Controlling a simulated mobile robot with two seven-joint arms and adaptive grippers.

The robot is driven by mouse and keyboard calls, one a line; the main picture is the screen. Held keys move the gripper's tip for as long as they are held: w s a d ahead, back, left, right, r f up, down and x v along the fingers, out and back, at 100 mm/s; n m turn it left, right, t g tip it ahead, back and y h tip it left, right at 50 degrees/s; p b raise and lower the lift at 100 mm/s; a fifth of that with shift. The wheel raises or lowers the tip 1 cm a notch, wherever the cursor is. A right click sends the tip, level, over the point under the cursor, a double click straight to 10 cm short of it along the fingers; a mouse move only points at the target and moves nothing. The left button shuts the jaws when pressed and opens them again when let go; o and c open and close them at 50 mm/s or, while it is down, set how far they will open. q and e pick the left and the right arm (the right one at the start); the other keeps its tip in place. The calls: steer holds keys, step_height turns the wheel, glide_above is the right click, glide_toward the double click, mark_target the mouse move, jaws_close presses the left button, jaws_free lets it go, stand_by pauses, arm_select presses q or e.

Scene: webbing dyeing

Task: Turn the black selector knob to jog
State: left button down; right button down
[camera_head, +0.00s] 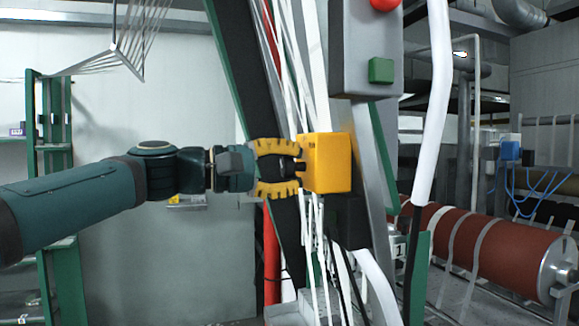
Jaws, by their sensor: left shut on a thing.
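A yellow box (329,163) is mounted on the machine frame near the middle of the view. The black selector knob (299,166) sticks out from its left side. My left gripper (298,167) has come in from the left, with its yellow ridged fingers around the knob, shut on it. The fingers partly cover the knob, so its pointer and any markings are hidden. My right gripper is not in view.
A grey control box (352,58) with a green button (381,70) and a red button (385,3) hangs just above the yellow box. White webbing strands (309,50) run close behind the gripper. A red-brown roller (500,250) lies at right.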

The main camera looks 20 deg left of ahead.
arm_select(q)
steer(key=c, duration=0.6)
jaws_free()
steer(key=shift+a, duration=0.1)
steer(key=v, duration=1.2)
